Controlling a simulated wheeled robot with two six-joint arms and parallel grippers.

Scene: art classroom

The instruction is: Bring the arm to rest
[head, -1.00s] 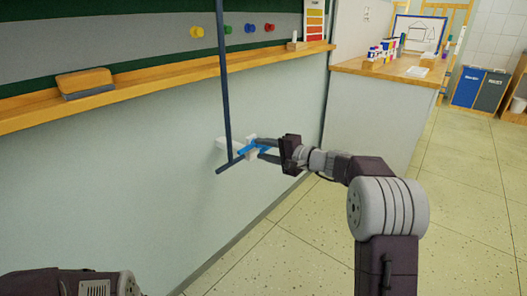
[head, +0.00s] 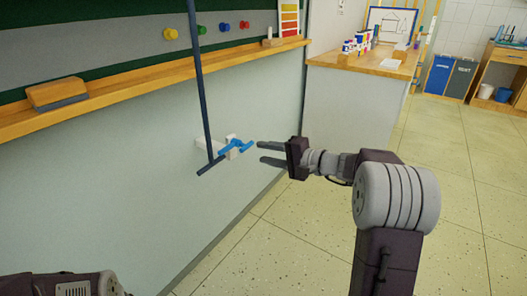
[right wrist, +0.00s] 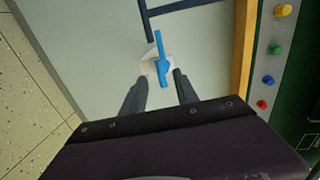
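My right gripper (head: 261,152) is open and empty, its two fingers apart. It is a short way to the right of a blue handle-like piece (head: 236,147) on a white bracket (head: 232,139) at the wall. In the right wrist view, the blue piece (right wrist: 162,62) is ahead, between the lines of the two fingers (right wrist: 157,97), with the bracket behind it. A dark blue T-shaped bar (head: 203,95) hangs upright beside the bracket, its crosspiece at the bottom. Whether bar and blue piece touch is unclear. Only part of my left arm shows, bottom left; its gripper is out of view.
A wooden ledge (head: 140,83) with an eraser (head: 57,94) runs below the green board. Coloured magnets (head: 225,27) sit above it. A wood-topped counter (head: 372,66) holds art supplies. Bins (head: 449,77) stand behind. The tiled floor (head: 460,200) at right is clear.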

